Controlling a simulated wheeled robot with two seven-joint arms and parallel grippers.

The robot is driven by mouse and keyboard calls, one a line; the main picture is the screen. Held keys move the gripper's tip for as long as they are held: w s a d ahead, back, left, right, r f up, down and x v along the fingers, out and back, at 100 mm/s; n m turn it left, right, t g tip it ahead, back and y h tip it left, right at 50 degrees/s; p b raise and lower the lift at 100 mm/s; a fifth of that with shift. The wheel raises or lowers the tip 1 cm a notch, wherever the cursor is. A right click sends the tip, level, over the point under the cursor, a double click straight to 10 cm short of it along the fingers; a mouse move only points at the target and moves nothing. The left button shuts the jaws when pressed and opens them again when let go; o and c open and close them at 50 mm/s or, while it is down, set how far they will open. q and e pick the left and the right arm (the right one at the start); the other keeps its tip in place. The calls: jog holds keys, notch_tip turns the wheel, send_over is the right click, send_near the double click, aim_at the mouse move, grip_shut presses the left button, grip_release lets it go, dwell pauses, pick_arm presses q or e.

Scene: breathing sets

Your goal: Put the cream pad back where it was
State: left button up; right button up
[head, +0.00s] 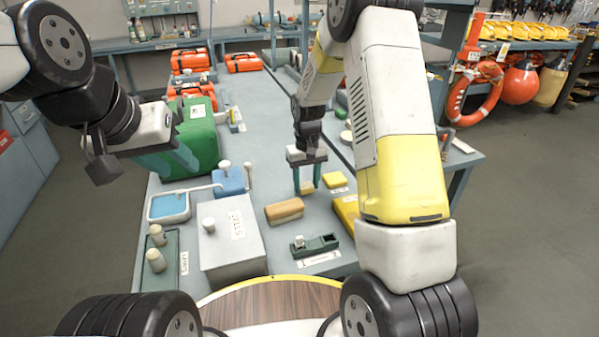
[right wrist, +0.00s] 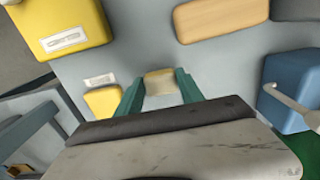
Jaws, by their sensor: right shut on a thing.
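My right gripper (head: 305,188) points down over the middle of the bench, its teal fingers closed on the small cream pad (head: 307,187). In the right wrist view the pad (right wrist: 160,82) shows between the fingertips (right wrist: 159,92); its underside is hidden, and I cannot tell whether it touches the bench. A yellow pad (head: 334,180) lies just right of it by a white label (right wrist: 100,80). My left gripper (head: 176,158) is at the left, in front of the green case (head: 198,130); its finger gap is unclear.
A tan block (head: 284,211) lies nearer, with a yellow box (head: 347,212) to its right. A blue box (head: 229,181), blue tray (head: 152,212) and labelled grey box (head: 225,240) stand left. A dark green holder (head: 326,243) sits at the front. Bare bench lies behind the right gripper.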

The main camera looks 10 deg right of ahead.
jog(key=shift+f, duration=0.45)
jog(key=shift+f, duration=0.15)
jog(key=o, duration=1.2)
